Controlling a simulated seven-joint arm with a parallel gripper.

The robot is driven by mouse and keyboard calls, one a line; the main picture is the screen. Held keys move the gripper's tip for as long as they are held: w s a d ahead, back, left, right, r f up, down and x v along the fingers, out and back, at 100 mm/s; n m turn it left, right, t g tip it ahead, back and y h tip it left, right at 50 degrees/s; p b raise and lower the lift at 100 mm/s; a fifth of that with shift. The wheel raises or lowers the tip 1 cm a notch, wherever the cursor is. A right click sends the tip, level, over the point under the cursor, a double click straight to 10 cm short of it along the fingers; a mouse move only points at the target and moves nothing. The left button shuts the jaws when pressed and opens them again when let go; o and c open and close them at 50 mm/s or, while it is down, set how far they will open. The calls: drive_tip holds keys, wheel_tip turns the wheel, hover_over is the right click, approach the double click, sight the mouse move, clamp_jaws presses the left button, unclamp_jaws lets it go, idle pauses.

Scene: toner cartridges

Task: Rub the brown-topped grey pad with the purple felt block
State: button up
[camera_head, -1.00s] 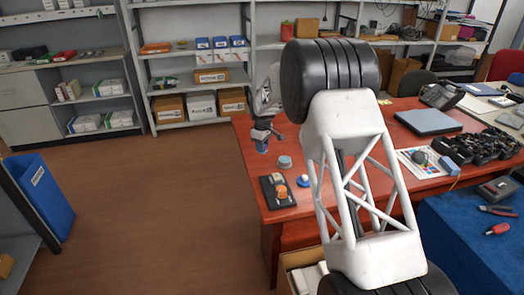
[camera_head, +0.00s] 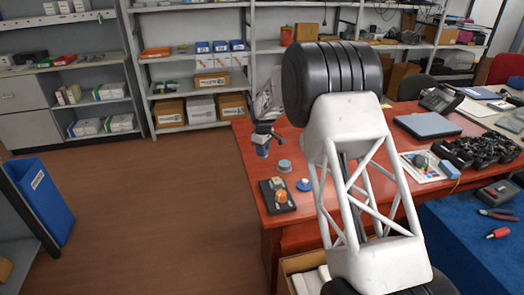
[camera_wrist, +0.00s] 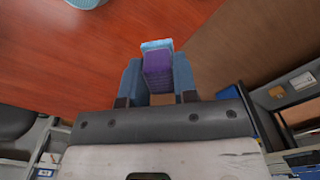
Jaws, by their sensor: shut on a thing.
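My gripper (camera_wrist: 158,82) is shut on the purple felt block (camera_wrist: 158,66), which sits between two blue fingers and has a light blue end. In the head view my gripper (camera_head: 263,142) holds the block (camera_head: 263,152) above the red table near its left edge. A small round grey pad (camera_head: 284,167) sits on the table just right of and nearer than the block, apart from it. Its top looks faintly brownish, too small to be sure. In the wrist view part of a round grey-blue thing (camera_wrist: 86,3), apparently this pad, shows at the top edge.
A black tray (camera_head: 264,196) with an orange thing and a pale piece lies in front of the pad. A small blue-and-white item (camera_head: 304,184) is right of it. Black cartridges (camera_head: 482,148) and a colour chart (camera_head: 424,167) are farther right. My arm hides the table's middle.

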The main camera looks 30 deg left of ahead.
drive_tip(key=s+d+r, duration=0.2)
drive_tip(key=s+d, duration=0.2)
drive_tip(key=d, duration=0.4)
drive_tip(key=shift+d+r, duration=0.3)
drive_tip(key=shift+d, duration=0.05)
drive_tip(key=shift+s+f, duration=0.1)
idle(0.3)
